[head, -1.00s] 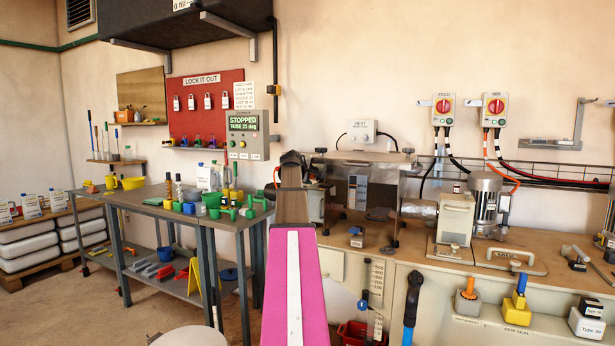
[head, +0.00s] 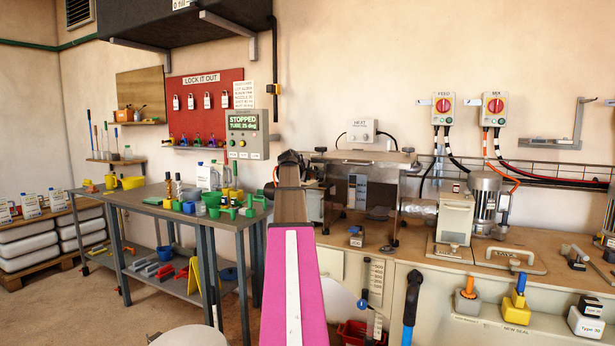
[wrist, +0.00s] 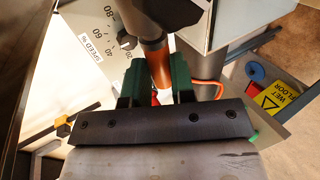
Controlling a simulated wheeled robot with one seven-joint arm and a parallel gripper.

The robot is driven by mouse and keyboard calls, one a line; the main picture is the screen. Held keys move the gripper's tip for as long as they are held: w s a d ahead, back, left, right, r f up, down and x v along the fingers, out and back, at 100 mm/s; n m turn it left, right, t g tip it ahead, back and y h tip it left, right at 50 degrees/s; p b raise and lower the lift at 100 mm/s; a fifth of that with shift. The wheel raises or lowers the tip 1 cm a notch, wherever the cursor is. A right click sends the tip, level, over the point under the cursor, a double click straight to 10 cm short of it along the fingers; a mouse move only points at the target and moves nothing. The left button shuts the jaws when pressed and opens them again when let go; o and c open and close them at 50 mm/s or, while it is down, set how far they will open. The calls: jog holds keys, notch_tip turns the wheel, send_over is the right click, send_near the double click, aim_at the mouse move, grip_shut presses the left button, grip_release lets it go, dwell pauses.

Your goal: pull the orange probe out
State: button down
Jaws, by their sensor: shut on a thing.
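A dial panel marked SPEED (wrist: 95,40) lies at the left of the wrist view. An orange cable (wrist: 208,84) runs on the right. In the head view, a cluttered grey table (head: 140,205) is left of my arm.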

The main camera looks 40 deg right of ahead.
jog(key=shift+w+a, duration=0.15)
jog(key=shift+w, duration=0.15)
dwell(0.4)
jog(key=w+a, duration=0.3)
jog(key=w, duration=0.2)
jog(key=shift+w, duration=0.4)
dwell(0.6)
